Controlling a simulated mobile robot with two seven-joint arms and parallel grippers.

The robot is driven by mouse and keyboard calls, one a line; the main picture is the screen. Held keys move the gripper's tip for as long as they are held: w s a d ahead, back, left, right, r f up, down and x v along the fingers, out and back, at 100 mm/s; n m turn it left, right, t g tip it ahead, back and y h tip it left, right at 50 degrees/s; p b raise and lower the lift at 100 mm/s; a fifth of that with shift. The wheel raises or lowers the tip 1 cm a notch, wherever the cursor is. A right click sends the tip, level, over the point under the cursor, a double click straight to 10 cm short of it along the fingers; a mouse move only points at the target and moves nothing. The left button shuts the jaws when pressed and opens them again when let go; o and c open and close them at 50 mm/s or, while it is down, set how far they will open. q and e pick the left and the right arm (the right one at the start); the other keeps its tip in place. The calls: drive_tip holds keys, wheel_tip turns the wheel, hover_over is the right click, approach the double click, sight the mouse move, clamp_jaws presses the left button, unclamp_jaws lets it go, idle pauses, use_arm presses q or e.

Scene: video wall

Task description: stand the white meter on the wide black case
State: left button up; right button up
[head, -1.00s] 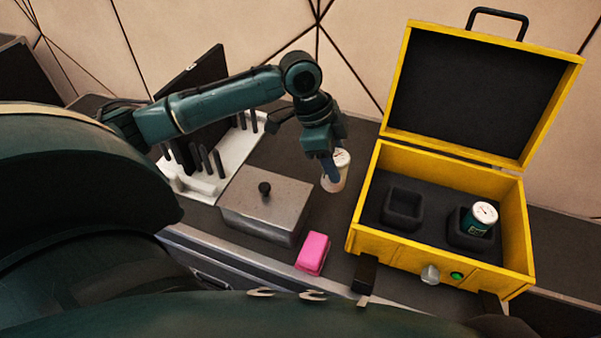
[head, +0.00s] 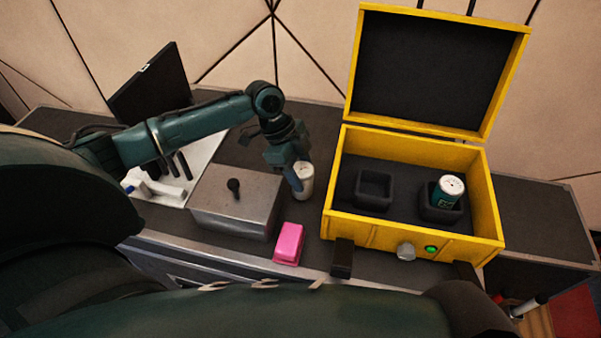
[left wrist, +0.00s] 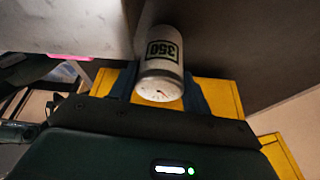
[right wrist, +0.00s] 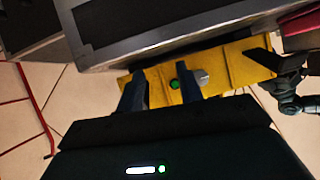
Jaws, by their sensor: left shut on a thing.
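The white meter (head: 305,185) is a small white cylinder with a dial on its top end. My left gripper (head: 298,178) is shut on it, between the grey metal box and the open yellow case. The left wrist view shows the meter (left wrist: 161,65) between the fingers with "350" on its side. I cannot tell whether its base touches the dark top below. A black case (head: 545,220) with a wide, bare top stands at the right, beyond the yellow case. My right gripper (right wrist: 162,92) is open and empty in the right wrist view; it is not clear in the head view.
The yellow case (head: 413,235) has its lid up and holds a teal meter (head: 446,195) in one foam socket; the other is empty. The grey box (head: 235,205), a pink block (head: 289,243) and a white tray (head: 170,190) stand near my left arm.

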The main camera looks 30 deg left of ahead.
use_arm(q)
drive_tip(key=shift+f, duration=0.45)
drive_tip(key=shift+f, duration=0.15)
drive_tip(key=o, duration=1.1)
drive_tip(key=v, duration=1.2)
